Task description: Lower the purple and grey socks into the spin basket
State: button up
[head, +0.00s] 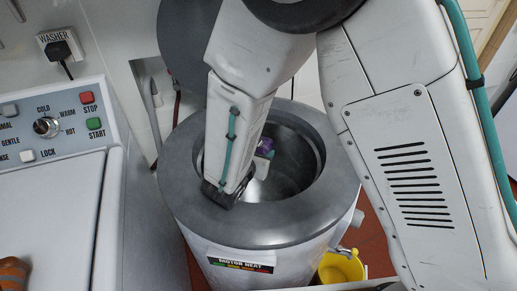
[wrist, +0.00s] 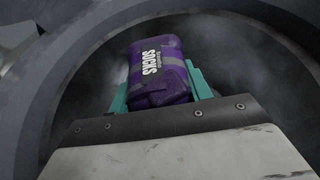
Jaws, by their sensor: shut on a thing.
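The purple and grey socks (wrist: 156,73) are a small folded bundle with a "SOCKS" label, seen in the wrist view. My gripper (wrist: 160,88) has teal fingers on both sides of the bundle and is shut on it. In the head view a small part of the socks (head: 265,148) shows beside my arm, over the mouth of the spin basket. The spin basket (head: 297,160) is the round metal drum inside a grey-rimmed machine. Its rim (wrist: 35,110) curves around the socks in the wrist view. My wrist hides the basket's left part and most of my gripper in the head view.
A washer (head: 50,210) with a control panel (head: 50,127) stands at the left. A round dark lid (head: 185,45) stands up behind the basket. A yellow bucket (head: 341,268) is on the red floor at the lower right, and a brown object (head: 14,273) lies at the lower left.

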jog(key=o, duration=1.1)
jog(key=shift+o, duration=0.2)
